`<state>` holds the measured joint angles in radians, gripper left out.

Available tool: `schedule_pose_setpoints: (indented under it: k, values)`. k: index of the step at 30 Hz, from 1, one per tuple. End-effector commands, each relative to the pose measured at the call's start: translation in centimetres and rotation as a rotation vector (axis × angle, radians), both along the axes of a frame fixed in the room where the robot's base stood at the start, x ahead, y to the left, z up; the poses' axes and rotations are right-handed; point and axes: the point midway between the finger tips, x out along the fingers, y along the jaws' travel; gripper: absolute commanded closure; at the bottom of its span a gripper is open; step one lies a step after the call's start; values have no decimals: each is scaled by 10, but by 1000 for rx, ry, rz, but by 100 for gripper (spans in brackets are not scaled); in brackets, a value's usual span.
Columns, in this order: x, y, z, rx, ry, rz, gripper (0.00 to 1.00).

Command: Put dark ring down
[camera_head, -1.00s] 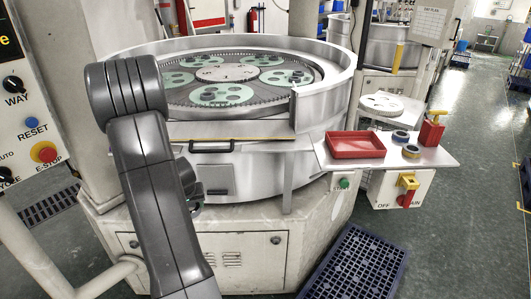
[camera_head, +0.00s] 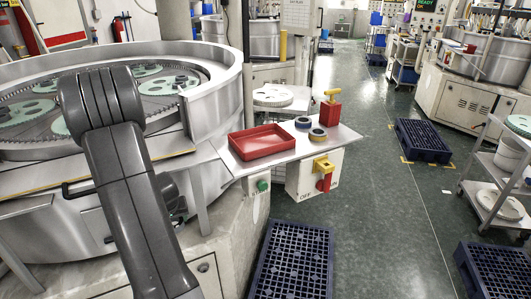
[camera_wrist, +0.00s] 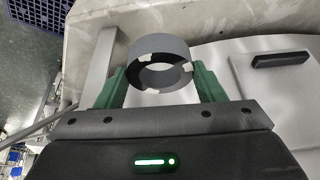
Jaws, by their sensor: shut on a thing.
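The dark ring (camera_wrist: 160,64) is a grey-black ring with a few pale patches on its inner face. In the wrist view it sits between the two green fingers of my gripper (camera_wrist: 162,85), which is shut on it. The ring is hidden in the head view, where my dark grey arm (camera_head: 125,170) stands in front of the lapping machine and covers the gripper. The metal behind the ring in the wrist view seems to be the machine's side.
A side shelf (camera_head: 330,140) holds a red tray (camera_head: 263,143), two small rings (camera_head: 317,134) and a red bottle (camera_head: 331,112). A white disc (camera_head: 272,95) lies behind it. A blue pallet (camera_head: 292,262) is on the floor below.

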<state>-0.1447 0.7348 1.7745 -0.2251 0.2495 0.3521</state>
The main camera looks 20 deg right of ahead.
Motion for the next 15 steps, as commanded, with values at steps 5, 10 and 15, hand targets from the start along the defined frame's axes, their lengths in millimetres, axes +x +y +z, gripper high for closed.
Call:
schedule_pose_setpoints:
  k: [5,10,15]
  values:
    - [-4,-15,14,0,-7,-38,65]
    - [-14,-44,53,0,-9,-110,65]
    - [-29,-86,111,0,-12,-218,65]
